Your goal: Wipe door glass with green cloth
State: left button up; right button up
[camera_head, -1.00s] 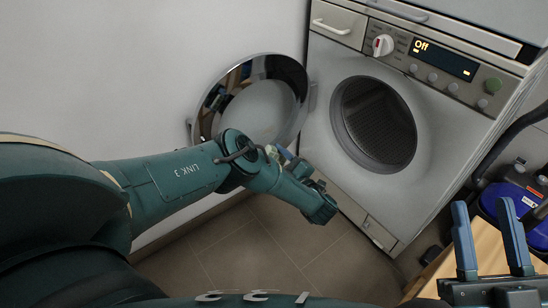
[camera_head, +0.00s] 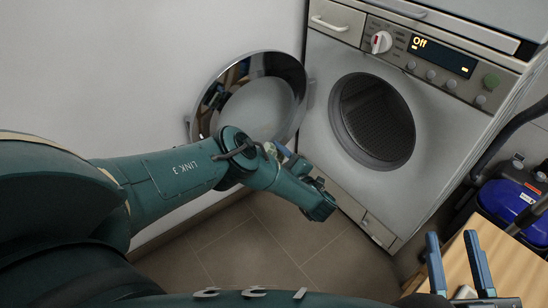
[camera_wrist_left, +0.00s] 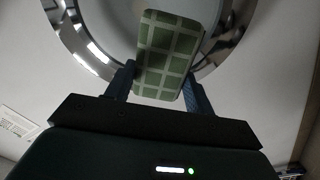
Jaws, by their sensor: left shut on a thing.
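The green checked cloth (camera_wrist_left: 168,48) is pinched between the blue fingers of my left gripper (camera_wrist_left: 160,82) in the left wrist view. Behind it is the shiny door ring (camera_wrist_left: 80,45); I cannot tell whether the cloth touches the glass. In the head view the round door (camera_head: 255,105) hangs open on the dryer's left, its glass facing out.
The dryer (camera_head: 440,125) has an open drum hole (camera_head: 372,120) and a display (camera_head: 443,55) reading Off. A blue and black vacuum cleaner (camera_head: 510,200) and a wooden surface (camera_head: 505,260) are at the right. Floor tiles (camera_head: 250,240) are clear below the door.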

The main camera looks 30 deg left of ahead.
pick_arm(q)
jog(key=shift+w+a, duration=0.15)
jog(key=shift+a, duration=0.2)
jog(key=b+x, duration=0.1)
jog(key=x, duration=0.5)
jog(key=shift+a, duration=0.2)
pick_arm(e)
jog(key=shift+m+g+h, duration=0.4)
jog(key=shift+h, duration=0.2)
jog(key=shift+s+f, duration=0.25)
jog(key=shift+f, duration=0.9)
jog(key=shift+s+f, duration=0.2)
jog(key=shift+f, duration=0.9)
pick_arm(q)
jog(key=shift+b+x, duration=0.55)
jog(key=shift+x, duration=0.45)
pick_arm(e)
jog(key=shift+f, duration=0.35)
